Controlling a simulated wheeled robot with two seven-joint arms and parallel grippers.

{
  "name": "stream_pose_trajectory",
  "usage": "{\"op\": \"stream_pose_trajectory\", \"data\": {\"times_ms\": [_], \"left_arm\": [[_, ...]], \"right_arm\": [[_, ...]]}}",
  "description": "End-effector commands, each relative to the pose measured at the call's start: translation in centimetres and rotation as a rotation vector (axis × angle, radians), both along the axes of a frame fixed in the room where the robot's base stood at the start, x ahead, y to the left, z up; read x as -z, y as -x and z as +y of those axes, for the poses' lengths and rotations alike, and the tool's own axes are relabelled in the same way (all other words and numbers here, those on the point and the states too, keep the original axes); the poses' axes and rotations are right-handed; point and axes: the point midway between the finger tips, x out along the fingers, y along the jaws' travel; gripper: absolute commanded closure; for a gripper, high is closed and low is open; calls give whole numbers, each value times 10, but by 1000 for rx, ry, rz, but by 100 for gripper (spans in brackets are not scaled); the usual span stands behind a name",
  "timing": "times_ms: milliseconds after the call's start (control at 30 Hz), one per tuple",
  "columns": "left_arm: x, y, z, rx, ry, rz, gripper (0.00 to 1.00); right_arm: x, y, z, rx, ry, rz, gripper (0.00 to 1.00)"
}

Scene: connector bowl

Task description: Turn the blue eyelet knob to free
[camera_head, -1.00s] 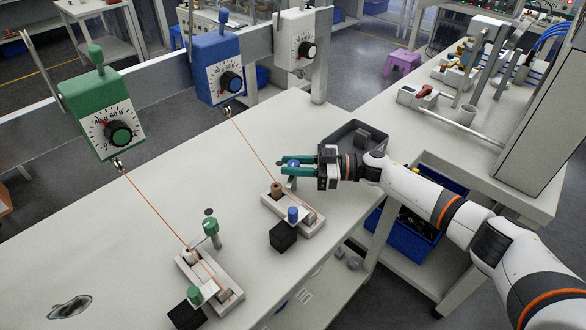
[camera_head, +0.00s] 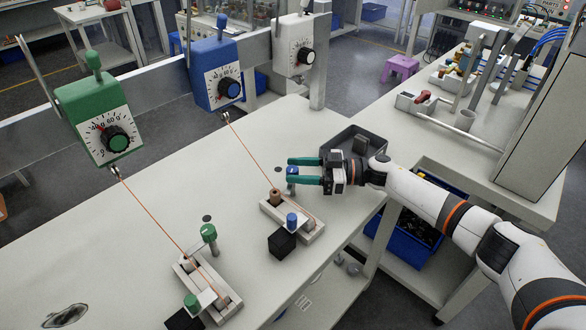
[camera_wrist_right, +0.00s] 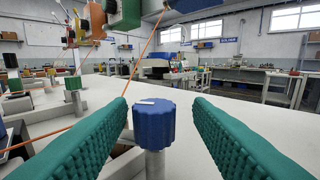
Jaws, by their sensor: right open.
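The blue eyelet knob (camera_head: 292,171) stands upright on a metal post at the blue station. In the right wrist view the knob (camera_wrist_right: 154,124) is ribbed, with a white mark on top lying roughly crosswise. My right gripper (camera_head: 289,171) is open, its green fingers level and one on each side of the knob near the fingertips. The wrist view shows a gap on both sides. An orange cord (camera_head: 252,152) runs from the blue dial box (camera_head: 215,75) down to the blue station's white base (camera_head: 305,230). My left gripper is not in view.
A second blue knob (camera_head: 292,220) and a black block (camera_head: 281,244) are in front of my gripper. A green station with a green knob (camera_head: 208,232) is to the left. A dark tray (camera_head: 372,143) sits behind my gripper. The table between is clear.

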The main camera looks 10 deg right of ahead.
Motion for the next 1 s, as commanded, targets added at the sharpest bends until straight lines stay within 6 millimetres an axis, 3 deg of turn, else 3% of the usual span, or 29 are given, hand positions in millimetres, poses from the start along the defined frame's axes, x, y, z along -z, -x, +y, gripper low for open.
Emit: {"op": "stream_pose_trajectory", "data": {"times_ms": [300, 500, 1000], "left_arm": [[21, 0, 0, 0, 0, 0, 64], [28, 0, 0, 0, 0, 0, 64], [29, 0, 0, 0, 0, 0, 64]], "right_arm": [[4, 15, -68, 5, 3, 1, 54], [2, 22, -96, 4, 0, 0, 54], [0, 24, -104, 2, 0, 1, 53]]}}
